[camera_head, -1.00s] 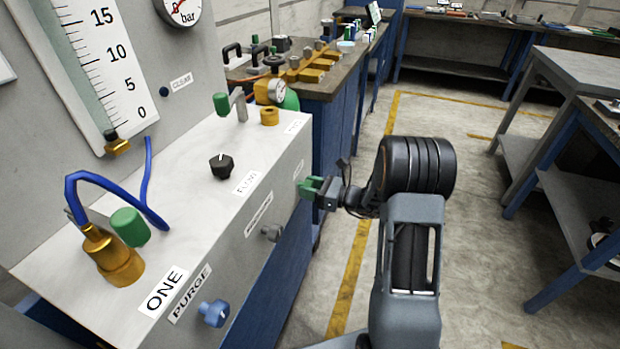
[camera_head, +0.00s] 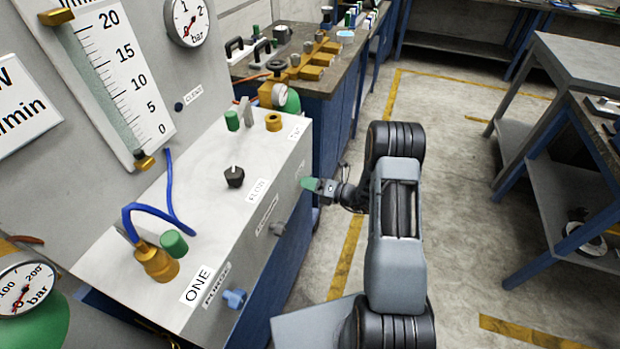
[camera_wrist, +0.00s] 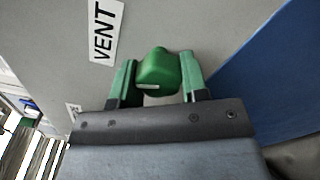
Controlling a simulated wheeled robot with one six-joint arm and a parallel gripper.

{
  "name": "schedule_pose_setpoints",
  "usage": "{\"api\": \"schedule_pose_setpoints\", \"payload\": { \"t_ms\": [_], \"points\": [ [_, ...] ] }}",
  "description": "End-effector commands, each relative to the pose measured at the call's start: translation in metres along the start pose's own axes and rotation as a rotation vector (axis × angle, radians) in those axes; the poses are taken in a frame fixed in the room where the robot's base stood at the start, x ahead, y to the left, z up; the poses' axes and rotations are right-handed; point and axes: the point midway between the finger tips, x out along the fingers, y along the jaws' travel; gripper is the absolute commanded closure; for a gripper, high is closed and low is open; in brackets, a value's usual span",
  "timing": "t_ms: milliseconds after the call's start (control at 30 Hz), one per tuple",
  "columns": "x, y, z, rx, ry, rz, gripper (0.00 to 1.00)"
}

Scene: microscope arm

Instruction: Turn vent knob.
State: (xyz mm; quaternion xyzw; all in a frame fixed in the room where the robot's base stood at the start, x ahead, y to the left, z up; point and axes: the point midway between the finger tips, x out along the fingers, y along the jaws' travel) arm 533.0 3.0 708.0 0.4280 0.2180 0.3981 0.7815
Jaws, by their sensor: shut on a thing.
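The green vent knob (camera_wrist: 158,72) sits on the grey front panel, beside the VENT label (camera_wrist: 104,30) in the wrist view. A pale pointer line shows on its lower edge. My gripper (camera_wrist: 156,78) has one green finger on each side of the knob and is shut on it. In the head view my gripper (camera_head: 308,184) reaches the right end of the panel's front face. There the knob is hard to tell apart from the green fingers.
The panel box carries a black flow knob (camera_head: 234,177), a grey knob (camera_head: 278,229) and a blue purge knob (camera_head: 234,299). A blue hose (camera_head: 150,208) loops on its top. A workbench (camera_head: 560,75) stands to the right.

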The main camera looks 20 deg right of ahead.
Motion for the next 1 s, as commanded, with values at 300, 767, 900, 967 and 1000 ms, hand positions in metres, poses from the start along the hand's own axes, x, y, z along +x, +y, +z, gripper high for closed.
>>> {"api": "schedule_pose_setpoints", "payload": {
  "t_ms": [300,767,900,967,1000],
  "points": [
    [-0.0001,0.0021,-0.0011,0.211,0.004,-0.001,0.83],
    [-0.0001,0.0008,-0.002,0.324,0.004,-0.001,0.83],
    [-0.0001,0.0006,-0.0022,0.328,0.004,-0.001,0.83],
    [-0.0001,0.0006,-0.0022,0.328,0.004,-0.001,0.83],
    [-0.0001,0.0006,-0.0022,0.328,0.004,-0.001,0.83]
  ]
}}
